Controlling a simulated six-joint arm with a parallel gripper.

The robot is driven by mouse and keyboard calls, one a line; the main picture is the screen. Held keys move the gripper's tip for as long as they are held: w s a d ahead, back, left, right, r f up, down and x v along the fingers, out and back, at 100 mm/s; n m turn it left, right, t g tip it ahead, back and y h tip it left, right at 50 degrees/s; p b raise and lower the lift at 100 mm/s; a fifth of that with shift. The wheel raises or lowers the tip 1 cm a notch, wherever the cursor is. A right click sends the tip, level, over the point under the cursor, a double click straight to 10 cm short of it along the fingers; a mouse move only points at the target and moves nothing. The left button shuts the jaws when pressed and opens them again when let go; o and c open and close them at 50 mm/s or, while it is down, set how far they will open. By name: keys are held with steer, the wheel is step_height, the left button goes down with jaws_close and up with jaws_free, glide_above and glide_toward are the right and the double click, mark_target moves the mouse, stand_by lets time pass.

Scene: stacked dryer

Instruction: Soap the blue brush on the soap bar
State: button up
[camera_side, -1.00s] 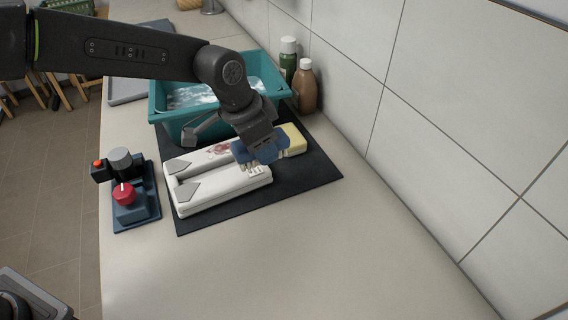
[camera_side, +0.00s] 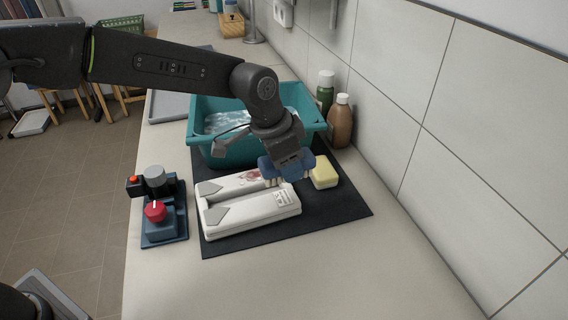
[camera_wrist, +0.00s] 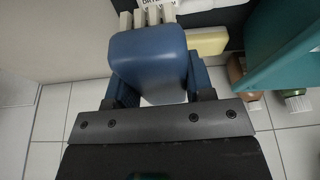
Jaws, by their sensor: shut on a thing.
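My gripper (camera_side: 291,160) is shut on the blue brush (camera_side: 271,170), with its pale bristles pointing down. The blue brush (camera_wrist: 150,62) fills the middle of the wrist view, with bristle tufts at its far edge. The yellow soap bar (camera_side: 324,173) lies on the black mat just right of the brush. The soap bar also shows in the wrist view (camera_wrist: 207,43), beside the brush. The brush appears apart from the soap, above the end of a white device. The exact height of the bristles cannot be told.
The white device (camera_side: 245,218) with a reddish stain lies on the black mat (camera_side: 345,205). A teal basin (camera_side: 215,153) of sudsy water stands behind. Two bottles (camera_side: 340,122) stand by the tiled wall. A red-knobbed fixture (camera_side: 156,213) is at left. The front counter is clear.

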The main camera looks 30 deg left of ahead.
steer(key=w, duration=1)
steer(key=shift+a+f, duration=0.15)
steer(key=shift+f, duration=1.35)
steer(key=shift+a+f, duration=0.1)
steer(key=shift+f, duration=1.4)
steer(key=shift+f, duration=0.4)
steer(key=shift+a+f, duration=0.1)
steer(key=shift+f, duration=0.4)
step_height(320, 180, up, 8)
steer(key=shift+f, duration=0.2)
stand_by(0.4)
stand_by(0.5)
